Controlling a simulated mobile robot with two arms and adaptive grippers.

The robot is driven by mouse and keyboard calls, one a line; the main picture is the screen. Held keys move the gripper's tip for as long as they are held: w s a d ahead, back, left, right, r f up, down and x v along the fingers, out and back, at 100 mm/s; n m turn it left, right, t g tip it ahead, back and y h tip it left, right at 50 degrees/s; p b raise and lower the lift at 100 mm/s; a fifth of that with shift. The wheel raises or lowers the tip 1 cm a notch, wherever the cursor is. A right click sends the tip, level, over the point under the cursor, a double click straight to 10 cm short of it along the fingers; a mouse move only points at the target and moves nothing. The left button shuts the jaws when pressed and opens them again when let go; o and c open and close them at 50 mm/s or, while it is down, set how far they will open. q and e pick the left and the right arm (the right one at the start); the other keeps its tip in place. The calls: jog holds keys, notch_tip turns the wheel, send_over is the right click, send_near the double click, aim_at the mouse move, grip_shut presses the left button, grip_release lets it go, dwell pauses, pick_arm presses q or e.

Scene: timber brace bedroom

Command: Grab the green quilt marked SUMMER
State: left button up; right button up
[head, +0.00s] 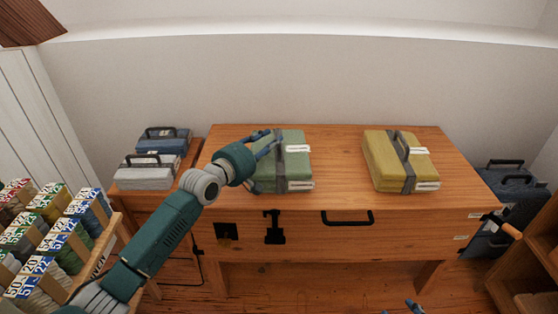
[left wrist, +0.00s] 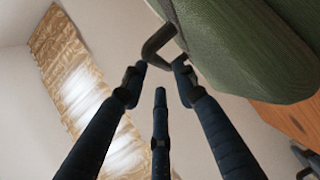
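The green quilt (head: 288,170) is a folded bundle with a grey strap and white labels, on the wooden chest's top, left of centre. The label text is too small to read. My left gripper (head: 268,140) is at the quilt's upper left side and covers part of it. In the left wrist view the green quilt (left wrist: 250,45) fills the upper right, with its dark handle (left wrist: 158,40) just beyond the fingertips. The left gripper's fingers (left wrist: 158,72) are spread, with nothing held. Blue fingertips of my right gripper (head: 408,307) show at the bottom edge; their opening is unclear.
A yellow quilt (head: 385,160) lies on the right of the wooden chest (head: 340,195). Blue (head: 165,142) and grey (head: 147,178) bundles sit on a lower stand at left. A rack of labelled rolls (head: 45,235) is at far left. Bare chest top separates the quilts.

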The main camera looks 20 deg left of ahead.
aim_at(279, 134)
pick_arm(q)
jog(key=b+x, duration=0.2)
jog(key=x, duration=0.3)
jog(key=shift+w, duration=0.1)
jog(key=shift+w+d, duration=0.1)
jog(key=shift+w, duration=0.05)
pick_arm(e)
jog(key=w+a+r+t+y, duration=0.1)
jog(key=w+a+r+t, duration=0.1)
jog(key=w+r+t, duration=0.3)
notch_tip(279, 134, up, 4)
jog(key=shift+w+a+r+y, duration=0.25)
jog(key=shift+w+a+y, duration=0.15)
pick_arm(q)
grip_shut()
jog(key=shift+r, duration=0.25)
